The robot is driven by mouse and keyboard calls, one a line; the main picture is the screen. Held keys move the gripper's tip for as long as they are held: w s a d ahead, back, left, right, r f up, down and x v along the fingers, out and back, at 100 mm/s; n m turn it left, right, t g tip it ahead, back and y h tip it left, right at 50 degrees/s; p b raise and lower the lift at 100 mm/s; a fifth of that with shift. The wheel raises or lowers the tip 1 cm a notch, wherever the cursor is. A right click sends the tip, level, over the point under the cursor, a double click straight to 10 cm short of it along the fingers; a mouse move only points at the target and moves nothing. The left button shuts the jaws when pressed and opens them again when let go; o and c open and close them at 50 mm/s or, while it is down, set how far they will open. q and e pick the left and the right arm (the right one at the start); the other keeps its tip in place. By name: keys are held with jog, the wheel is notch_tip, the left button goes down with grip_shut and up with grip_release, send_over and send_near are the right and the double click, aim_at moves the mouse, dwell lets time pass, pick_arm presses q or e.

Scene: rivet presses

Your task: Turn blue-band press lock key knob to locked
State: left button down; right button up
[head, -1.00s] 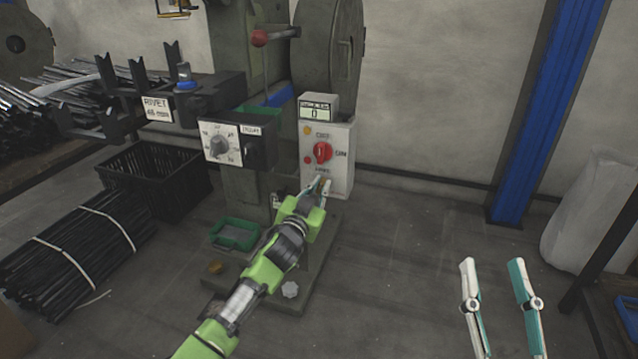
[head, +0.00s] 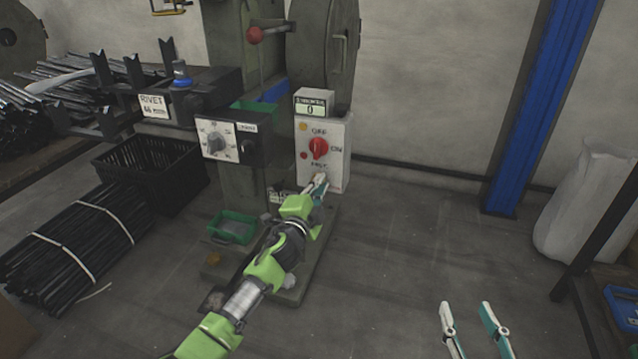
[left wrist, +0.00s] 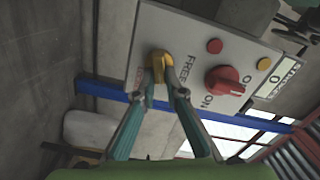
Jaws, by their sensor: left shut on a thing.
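The yellow lock key knob (left wrist: 159,62) sits low on the light grey control box (head: 340,140) of the press. The word FREE stands beside it in the left wrist view, with small red lettering on its other side that I cannot read surely. My left gripper (left wrist: 161,80) is shut on the knob, one finger on each side. In the head view my left gripper (head: 319,183) is at the lower part of the box front and mostly hides the knob. A blue ring (head: 181,80) shows on the press. My right gripper (head: 467,320) is open and empty, low at the right.
A red selector knob (head: 318,148) sits just above on the same box, close to my left fingers. A dial panel (head: 232,140) stands left of it. A green tray (head: 233,228) lies below. Floor right of the press is clear up to a blue post (head: 535,110).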

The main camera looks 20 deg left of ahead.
pick_arm(q)
jog(key=shift+d+f+m, duration=0.1)
jog(key=shift+f+m, duration=0.05)
jog(key=shift+m, duration=0.8)
jog(key=shift+f+m, duration=0.15)
jog(key=shift+m, duration=0.8)
pick_arm(e)
jog(key=shift+f, duration=0.25)
jog(key=shift+s, duration=0.1)
pick_arm(q)
jog(key=c, duration=2.1)
grip_release()
jog(key=s, duration=1.2)
jog(key=shift+a, duration=0.25)
